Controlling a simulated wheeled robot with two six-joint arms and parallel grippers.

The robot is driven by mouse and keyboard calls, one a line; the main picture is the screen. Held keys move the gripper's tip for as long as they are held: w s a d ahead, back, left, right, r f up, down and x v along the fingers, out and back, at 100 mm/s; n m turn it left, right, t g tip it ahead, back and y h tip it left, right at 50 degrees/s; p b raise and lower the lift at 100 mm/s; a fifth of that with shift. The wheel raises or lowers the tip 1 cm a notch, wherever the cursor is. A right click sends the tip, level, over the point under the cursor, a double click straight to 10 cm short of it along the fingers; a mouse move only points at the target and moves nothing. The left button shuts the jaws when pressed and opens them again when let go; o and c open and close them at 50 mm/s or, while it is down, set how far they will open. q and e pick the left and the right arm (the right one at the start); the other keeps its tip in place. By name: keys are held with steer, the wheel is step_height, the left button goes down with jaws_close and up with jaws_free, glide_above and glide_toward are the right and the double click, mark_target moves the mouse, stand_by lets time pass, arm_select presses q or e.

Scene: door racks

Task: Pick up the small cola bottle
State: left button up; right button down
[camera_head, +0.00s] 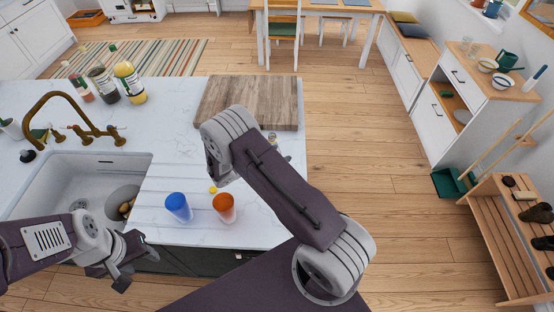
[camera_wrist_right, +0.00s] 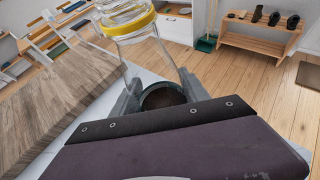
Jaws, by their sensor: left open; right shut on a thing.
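My right gripper (camera_head: 215,178) is over the counter in the head view, mostly hidden by its own arm. The right wrist view shows its fingers (camera_wrist_right: 161,97) closed around a clear glass bottle with a yellow band (camera_wrist_right: 130,22). Dark brown shows inside the glass between the fingers, so I take it for the small cola bottle. In the head view the arm hides most of it; I cannot tell whether it touches the counter. My left gripper (camera_head: 136,264) is open and empty, low at the left by the counter's front edge.
A blue cup (camera_head: 178,207) and an orange cup (camera_head: 224,207) stand at the counter's front. A wooden board (camera_head: 245,102) lies further back. Several bottles (camera_head: 127,82) stand at the back left, behind the tap (camera_head: 75,118) and sink (camera_head: 60,181).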

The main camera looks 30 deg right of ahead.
steer(key=s+r+b, duration=0.1)
steer(key=s+r, duration=0.2)
steer(key=s, duration=0.2)
steer(key=s+d+r+b, duration=0.1)
steer(key=s+r+b, duration=0.1)
steer(key=s, duration=0.4)
steer(key=shift+d+r, duration=0.15)
steer(key=shift+r, duration=0.65)
